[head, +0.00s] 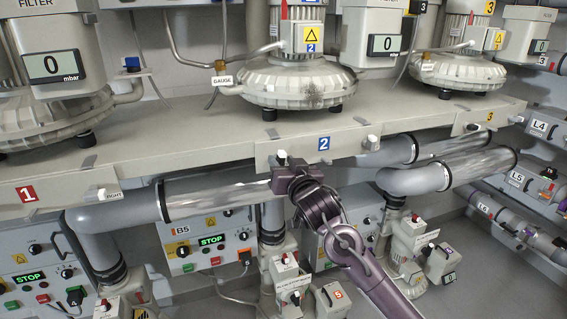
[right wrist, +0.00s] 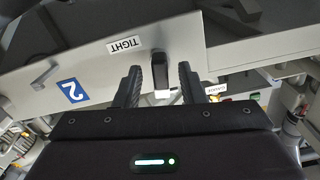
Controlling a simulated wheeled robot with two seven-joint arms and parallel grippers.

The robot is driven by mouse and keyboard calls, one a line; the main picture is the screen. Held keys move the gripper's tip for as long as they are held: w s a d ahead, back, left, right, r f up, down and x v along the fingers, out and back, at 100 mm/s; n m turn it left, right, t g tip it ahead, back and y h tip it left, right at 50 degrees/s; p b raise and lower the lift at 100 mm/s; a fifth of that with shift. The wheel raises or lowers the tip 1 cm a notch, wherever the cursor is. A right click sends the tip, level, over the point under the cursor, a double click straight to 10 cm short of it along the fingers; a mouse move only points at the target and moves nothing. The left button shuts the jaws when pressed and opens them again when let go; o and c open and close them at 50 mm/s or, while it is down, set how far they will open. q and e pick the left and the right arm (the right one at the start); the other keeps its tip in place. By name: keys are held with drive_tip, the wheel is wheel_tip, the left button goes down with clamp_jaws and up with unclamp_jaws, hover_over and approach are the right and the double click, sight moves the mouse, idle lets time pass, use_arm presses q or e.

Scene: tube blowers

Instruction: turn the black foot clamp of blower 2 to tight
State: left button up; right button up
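The foot clamp of blower 2 shows in the right wrist view as a black lever (right wrist: 160,70) with a white tip. A white TIGHT label (right wrist: 125,44) is on the panel beside it. My right gripper (right wrist: 160,88) is open, with one finger on each side of the lever and a visible gap to each. In the head view my right gripper (head: 284,178) is at the front edge of blower 2's shelf and hides most of the clamp. Blower 2 (head: 296,82) stands on the shelf above. My left gripper is not in view.
A blue 2 sign (head: 324,143) is on the shelf front, right of my gripper. A clear horizontal tube (head: 215,195) runs below the shelf, close to my gripper. Control boxes (head: 205,240) stand lower down.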

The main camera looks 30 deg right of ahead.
clamp_jaws()
drive_tip(key=shift+r+m+p, duration=0.1)
drive_tip(key=shift+m+p, duration=0.3)
drive_tip(key=shift+p, duration=0.1)
drive_tip(key=m+p, duration=0.3)
drive_tip(key=m, duration=0.1)
drive_tip(key=m+p, duration=0.3)
drive_tip(key=m, duration=0.2)
drive_tip(key=shift+d+p, duration=0.15)
drive_tip(key=shift+p, duration=0.2)
drive_tip(key=m+p, duration=0.1)
drive_tip(key=m, duration=0.3)
drive_tip(key=shift+f+p, duration=0.3)
drive_tip(key=shift+p, duration=0.1)
drive_tip(key=shift+f+m+p, duration=0.1)
drive_tip(key=shift+m+p, duration=0.2)
drive_tip(key=shift+m, duration=0.7)
drive_tip(key=shift+f, duration=0.1)
